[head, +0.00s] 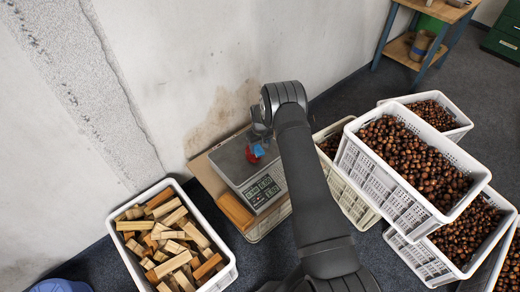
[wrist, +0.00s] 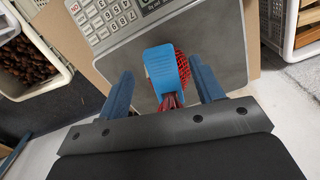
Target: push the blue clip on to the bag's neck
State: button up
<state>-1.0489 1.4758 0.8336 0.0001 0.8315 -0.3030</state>
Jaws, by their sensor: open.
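In the wrist view, the blue clip (wrist: 163,72) sits at the neck end of a red net bag (wrist: 184,70), over the scale's grey plate (wrist: 215,42). The clip overlaps the bag's gathered neck (wrist: 171,100); I cannot tell how firmly it is seated. My gripper (wrist: 158,82) is open, one finger on each side of the clip and neck, with gaps showing. In the head view the clip (head: 258,150) and the red bag (head: 251,154) are small on the scale, and my arm partly hides the gripper.
The scale's keypad (wrist: 108,15) is beside the plate. A crate of wood blocks (head: 225,275) stands at the left. Crates of chestnuts (head: 395,205) are stacked at the right. A wall (head: 190,80) rises close behind the scale.

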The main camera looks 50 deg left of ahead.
notch_tip(320, 180, up, 16)
jog(key=shift+f, duration=0.25)
jog(key=shift+f, duration=0.1)
notch_tip(320, 180, down, 17)
jog(key=shift+f, duration=0.1)
jog(key=shift+d, duration=0.1)
dwell(0.6)
